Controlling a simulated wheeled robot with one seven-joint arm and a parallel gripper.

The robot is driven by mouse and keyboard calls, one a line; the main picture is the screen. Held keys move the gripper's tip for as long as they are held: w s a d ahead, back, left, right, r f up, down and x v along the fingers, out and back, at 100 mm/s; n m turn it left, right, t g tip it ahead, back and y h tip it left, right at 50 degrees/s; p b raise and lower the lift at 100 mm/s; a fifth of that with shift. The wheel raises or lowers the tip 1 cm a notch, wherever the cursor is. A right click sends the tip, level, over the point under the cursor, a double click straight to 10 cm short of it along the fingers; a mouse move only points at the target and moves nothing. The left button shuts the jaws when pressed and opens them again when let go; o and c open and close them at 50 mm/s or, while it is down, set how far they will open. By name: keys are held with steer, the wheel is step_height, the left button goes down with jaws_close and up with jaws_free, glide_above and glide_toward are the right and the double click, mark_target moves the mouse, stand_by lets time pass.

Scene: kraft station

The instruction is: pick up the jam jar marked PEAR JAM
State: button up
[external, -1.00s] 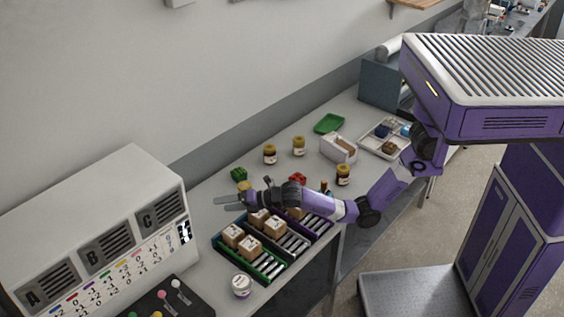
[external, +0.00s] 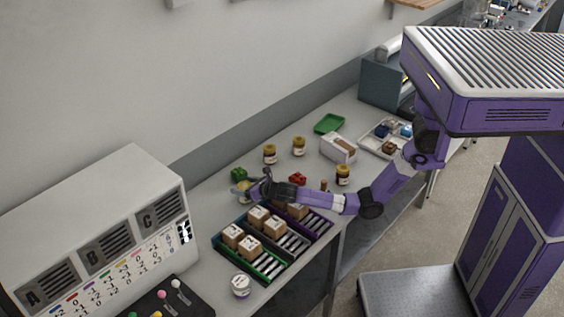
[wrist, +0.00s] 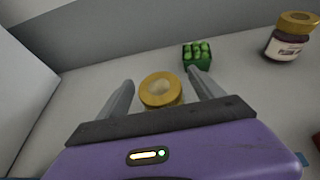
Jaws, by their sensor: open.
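A jar with a gold lid (wrist: 160,90) stands between the fingers of my gripper (wrist: 160,80) in the wrist view, with its lower part hidden by my gripper. My gripper is open, with one finger on each side of the jar; I cannot tell whether either touches it. In the external view this jar (external: 243,186) is partly behind my gripper (external: 248,182). Other gold-lidded jars stand farther back: one (external: 270,154), a second (external: 299,146) and a third (external: 343,175). One dark jar (wrist: 285,40) shows in the wrist view. No label is readable as PEAR JAM.
A green box of green items (wrist: 197,57) stands just beyond the right finger. Trays with cardboard boxes (external: 275,262) lie below my arm. A grey lettered cabinet (external: 95,230) is at left, a white-lidded jar (external: 240,286) at the front edge, and a red item (external: 297,179) to the right.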

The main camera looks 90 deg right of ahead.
steer(key=shift+x, duration=1.2)
steer(key=c, duration=1.7)
steer(key=shift+r, duration=0.15)
